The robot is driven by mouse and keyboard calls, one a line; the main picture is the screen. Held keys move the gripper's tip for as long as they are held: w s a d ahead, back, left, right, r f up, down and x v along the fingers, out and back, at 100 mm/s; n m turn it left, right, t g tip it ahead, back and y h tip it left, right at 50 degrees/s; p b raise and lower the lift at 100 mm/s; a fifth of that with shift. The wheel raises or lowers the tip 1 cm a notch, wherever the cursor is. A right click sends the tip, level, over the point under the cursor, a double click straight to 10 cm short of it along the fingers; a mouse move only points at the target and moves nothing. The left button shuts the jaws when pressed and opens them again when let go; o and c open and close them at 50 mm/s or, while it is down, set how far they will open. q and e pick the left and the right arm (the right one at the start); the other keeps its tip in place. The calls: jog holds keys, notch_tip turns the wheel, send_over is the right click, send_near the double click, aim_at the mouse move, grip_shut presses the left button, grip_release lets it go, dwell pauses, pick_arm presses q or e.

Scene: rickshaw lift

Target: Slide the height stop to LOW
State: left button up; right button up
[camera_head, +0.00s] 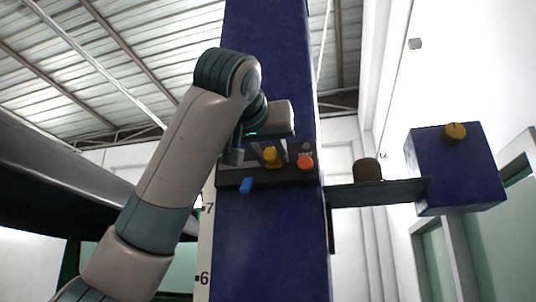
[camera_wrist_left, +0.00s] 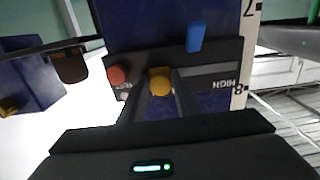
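The black control panel (camera_head: 232,180) is fixed across the blue column. A yellow knob (camera_head: 271,155) sits on it, left of an orange-red button (camera_head: 305,161). A blue tab (camera_head: 246,185) sticks out at the panel's lower edge. In the left wrist view, upside down, the yellow knob (camera_wrist_left: 160,82) is between the fingertips of my left gripper (camera_wrist_left: 159,78), which look slightly apart from its sides. HIGH is printed beside it; I cannot read LOW. In the head view my left gripper (camera_head: 264,150) is at the panel and partly hides it. My right gripper is not in view.
A shelf (camera_head: 385,192) sticks out right of the column, with a dark brown round thing (camera_head: 367,170) on it. A blue box (camera_head: 455,170) with a yellow knob (camera_head: 455,131) is farther right. A numbered scale (camera_head: 205,250) runs along the column's left edge.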

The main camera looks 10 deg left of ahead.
pick_arm(q)
jog(key=shift+o, duration=0.8)
jog(key=shift+d, duration=0.3)
jog(key=shift+s+a+f+b, duration=0.1)
jog(key=shift+s+a+b, duration=0.1)
jog(key=shift+s+b, duration=0.3)
jog(key=s+b, duration=0.7)
jog(key=s, duration=0.9)
jog(key=shift+s, duration=0.2)
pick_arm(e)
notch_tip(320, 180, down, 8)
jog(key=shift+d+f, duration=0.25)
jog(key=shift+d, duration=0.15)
pick_arm(q)
jog(key=shift+a, duration=0.1)
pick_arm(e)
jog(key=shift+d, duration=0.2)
